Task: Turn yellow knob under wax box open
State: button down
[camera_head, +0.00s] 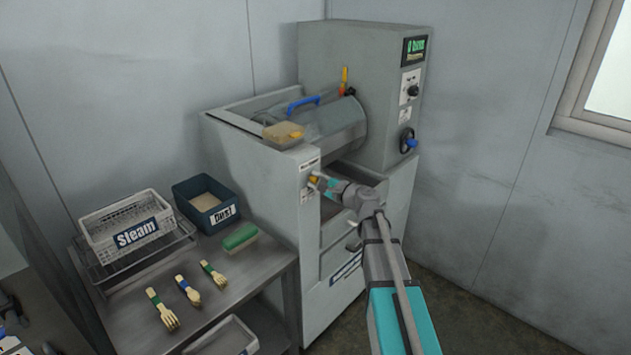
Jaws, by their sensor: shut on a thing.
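The wax box (283,134), a small tan box with a yellowish top, sits on the front left edge of the grey press. Below it, on the press's front panel, is the yellow knob (313,180), mostly covered by my gripper. My gripper (319,183) reaches in from the right and is shut on the yellow knob. The knob's exact angle is too small and hidden to tell.
The grey press (230,165) has a drum with a blue handle (303,104) and a blue handwheel (408,141). Floor at right is clear.

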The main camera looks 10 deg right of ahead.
jog(key=n, duration=0.3)
jog(key=shift+s+a+n, duration=0.1)
jog(key=shift+n, duration=2.2)
jog(key=shift+c, duration=2.2)
grip_release()
jog(key=v, duration=0.7)
jog(key=shift+s, duration=0.15)
